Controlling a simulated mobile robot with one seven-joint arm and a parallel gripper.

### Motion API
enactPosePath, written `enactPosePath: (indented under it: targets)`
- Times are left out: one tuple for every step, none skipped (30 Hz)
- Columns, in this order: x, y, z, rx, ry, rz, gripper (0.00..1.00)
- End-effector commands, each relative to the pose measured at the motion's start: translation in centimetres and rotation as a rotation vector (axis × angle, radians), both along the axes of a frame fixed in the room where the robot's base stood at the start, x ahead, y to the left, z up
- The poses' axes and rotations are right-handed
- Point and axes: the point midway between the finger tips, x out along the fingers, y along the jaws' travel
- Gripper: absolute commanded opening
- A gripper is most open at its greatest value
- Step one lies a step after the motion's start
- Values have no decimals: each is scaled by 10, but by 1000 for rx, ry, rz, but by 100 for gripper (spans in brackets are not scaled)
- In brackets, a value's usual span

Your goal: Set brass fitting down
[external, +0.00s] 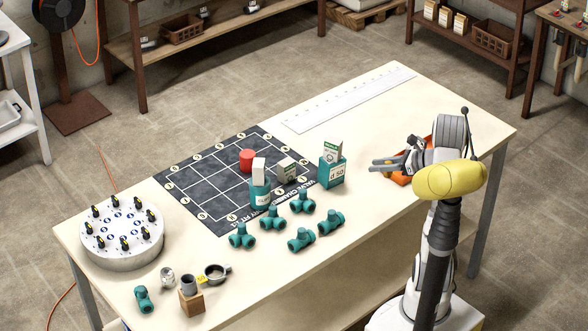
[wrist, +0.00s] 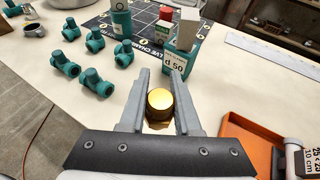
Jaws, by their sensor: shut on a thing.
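The brass fitting (wrist: 159,104) shows in the wrist view as a round, shiny gold top on a darker body. It sits between the two grey fingers of my gripper (wrist: 160,84), which is shut on it. In the external view my gripper (external: 374,165) is over the right part of the table, pointing left. I cannot make out the fitting clearly there. I cannot tell whether its underside touches the table. An orange tray (wrist: 240,150) is to the right of the fitting in the wrist view, partly hidden by my gripper and arm in the external view.
A teal box marked 50 (external: 332,173) stands left of my gripper. Several teal pipe fittings (external: 301,239) lie further left, beside a dark grid mat (external: 190,187). A round white-topped stand (external: 122,232) is at the far left. A long white ruler (external: 350,100) lies along the back.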

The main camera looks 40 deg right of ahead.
Motion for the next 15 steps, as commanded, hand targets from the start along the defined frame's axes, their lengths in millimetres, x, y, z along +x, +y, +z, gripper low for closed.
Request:
enactPosePath:
  targets:
    - [0,0,-7,4,2,-1,0]
    - [0,1,-9,2,1,1,0]
    - [1,2,-13,2,1,1,0]
    - [3,4,-16,2,0,2,0]
    - [5,6,-19,2,0,2,0]
    - [9,10,-23,1,1,4,0]
    - [13,14,-27,1,0,4,0]
    - [18,19,-31,2,0,6,0]
    - [24,25,-37,1,1,6,0]
    - [29,30,-41,2,0,6,0]
    - [34,35,-46,1,1,6,0]
    - [41,42,-52,2,1,7,0]
    - [46,47,-56,2,1,6,0]
    - [51,52,-60,2,2,6,0]
    - [57,58,-65,2,1,6,0]
